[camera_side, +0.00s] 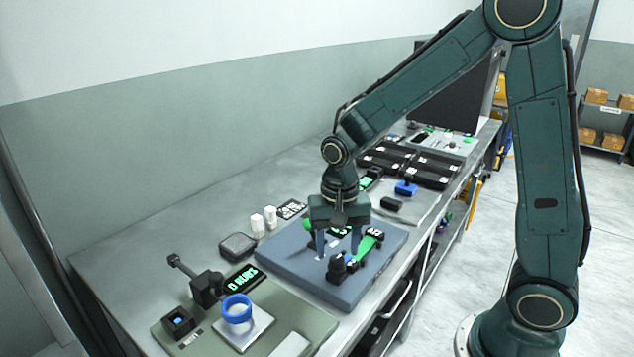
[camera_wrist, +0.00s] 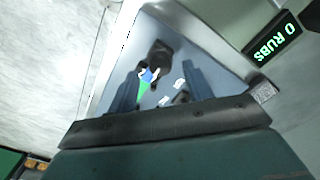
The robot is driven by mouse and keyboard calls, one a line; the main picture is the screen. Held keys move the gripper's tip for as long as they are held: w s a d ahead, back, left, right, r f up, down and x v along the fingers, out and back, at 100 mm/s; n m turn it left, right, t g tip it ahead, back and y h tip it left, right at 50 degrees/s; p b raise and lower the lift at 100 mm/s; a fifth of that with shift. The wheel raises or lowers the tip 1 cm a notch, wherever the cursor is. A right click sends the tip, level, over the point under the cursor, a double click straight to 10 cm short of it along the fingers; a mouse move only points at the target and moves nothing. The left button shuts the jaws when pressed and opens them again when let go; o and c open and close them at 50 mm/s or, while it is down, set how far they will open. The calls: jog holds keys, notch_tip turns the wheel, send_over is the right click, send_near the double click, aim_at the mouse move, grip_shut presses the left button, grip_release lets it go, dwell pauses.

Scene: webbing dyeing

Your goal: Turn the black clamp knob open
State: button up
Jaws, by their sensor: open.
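A blue-grey board (camera_side: 300,277) lies on the bench, with a bright green strip (camera_side: 367,245) across its right part. A black clamp piece, which looks like the knob (camera_side: 336,269), stands at the strip's near end. In the wrist view a black knob-like piece (camera_wrist: 158,58) shows just beyond the fingertips, beside white and blue bits and a sliver of green. My gripper (camera_side: 337,254) points down over the board, its two fingers apart and empty. In the wrist view the fingers of my gripper (camera_wrist: 161,70) stand either side of the gap. Contact with the knob cannot be told.
A counter display reading "0 RUBS" (camera_side: 243,278) and a green-grey base with a blue ring (camera_side: 238,309) stand at the near left. Two white bottles (camera_side: 264,218) and a dark dish (camera_side: 237,246) sit behind the board. Black trays (camera_side: 425,166) lie farther along the bench.

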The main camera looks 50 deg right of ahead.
aim_at(341, 260)
jog(key=shift+f, duration=1.4)
jog(key=shift+c, duration=0.2)
jog(key=c, duration=0.9)
